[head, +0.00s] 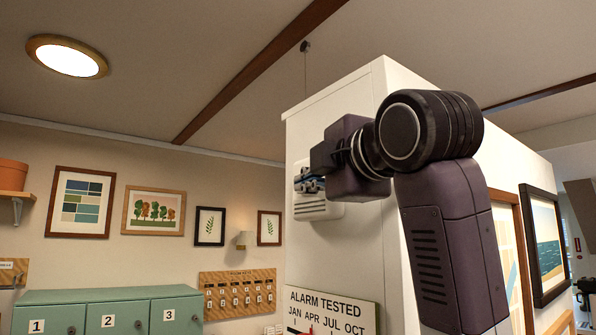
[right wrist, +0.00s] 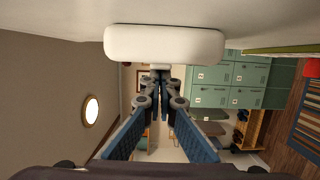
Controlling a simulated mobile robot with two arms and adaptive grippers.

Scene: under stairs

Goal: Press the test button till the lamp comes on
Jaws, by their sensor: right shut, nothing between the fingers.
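The white alarm unit (head: 318,208), a rounded box with slots along its lower front, is fixed to the pale wall panel (head: 362,245). Its upper part is hidden behind my right gripper (head: 308,183). In the right wrist view the alarm (right wrist: 165,43) is a smooth white block, and the tips of my right gripper (right wrist: 162,78) are shut at its near edge, with nothing between them. A small white piece shows at the tips; I cannot tell whether it is the test button or whether they touch it. No indicator lamp on the alarm can be made out. My left gripper is out of view.
An "ALARM TESTED" board (head: 330,308) hangs below the alarm. A lit round ceiling light (head: 68,56) is at upper left. Green numbered lockers (head: 110,312), a key rack (head: 238,294) and framed pictures line the back wall. The air left of the panel is clear.

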